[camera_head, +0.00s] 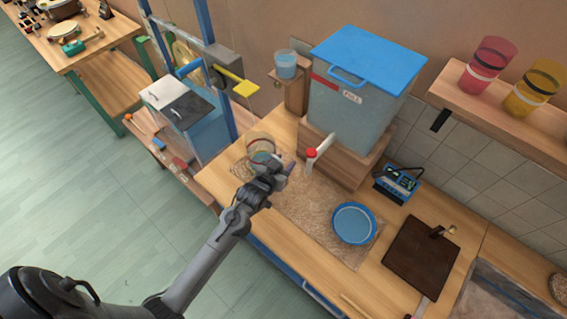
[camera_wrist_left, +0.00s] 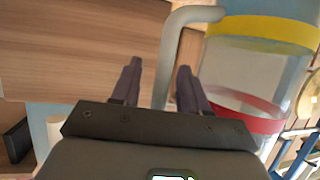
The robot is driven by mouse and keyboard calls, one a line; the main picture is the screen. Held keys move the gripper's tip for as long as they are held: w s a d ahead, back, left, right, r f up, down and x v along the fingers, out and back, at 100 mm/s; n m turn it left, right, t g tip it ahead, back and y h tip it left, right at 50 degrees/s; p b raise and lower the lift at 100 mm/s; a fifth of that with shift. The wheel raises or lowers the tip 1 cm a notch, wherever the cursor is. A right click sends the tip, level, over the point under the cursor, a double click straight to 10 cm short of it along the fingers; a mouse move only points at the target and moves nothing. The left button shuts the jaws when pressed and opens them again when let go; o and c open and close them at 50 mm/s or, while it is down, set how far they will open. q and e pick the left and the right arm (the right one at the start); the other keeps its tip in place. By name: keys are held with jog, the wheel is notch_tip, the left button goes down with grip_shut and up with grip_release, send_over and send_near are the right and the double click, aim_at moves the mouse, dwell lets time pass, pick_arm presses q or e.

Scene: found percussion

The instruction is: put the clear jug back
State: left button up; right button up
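The clear jug (camera_head: 260,141) stands on the bench at its left part, partly hidden by my left gripper. In the left wrist view the jug (camera_wrist_left: 248,75) is see-through, with a yellow band and a red band, and its pale handle (camera_wrist_left: 164,65) faces my gripper. My left gripper (camera_head: 277,172) is just in front of the jug. In the left wrist view its two dark fingers (camera_wrist_left: 157,75) are apart, and the handle's upright bar shows between them. I cannot tell how deep the handle sits. My right gripper is not in view.
A blue-lidded tank (camera_head: 357,103) with a red-topped tap (camera_head: 318,153) stands on a wooden block behind right. A blue-rimmed dish (camera_head: 354,224) lies on the clear mat (camera_head: 318,205). A blue device (camera_head: 396,185) and brown board (camera_head: 420,257) lie right. A shelf (camera_head: 500,125) holds coloured cups.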

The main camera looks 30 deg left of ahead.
pick_arm(q)
jog(key=s+d+r+m+g, duration=0.1)
jog(key=s+d+g, duration=0.1)
jog(key=s, duration=0.7)
jog(key=s+d+r+m+g+h, duration=0.1)
jog(key=s+g, duration=0.3)
jog(key=s, duration=0.6)
jog(key=s+d+r+m+g, duration=0.1)
jog(key=s+d+g, duration=0.2)
jog(key=s, duration=0.7)
jog(key=shift+d+g, duration=0.35)
jog(key=shift+g, duration=0.15)
jog(key=shift+w+p, duration=0.1)
jog(key=shift+p, duration=0.25)
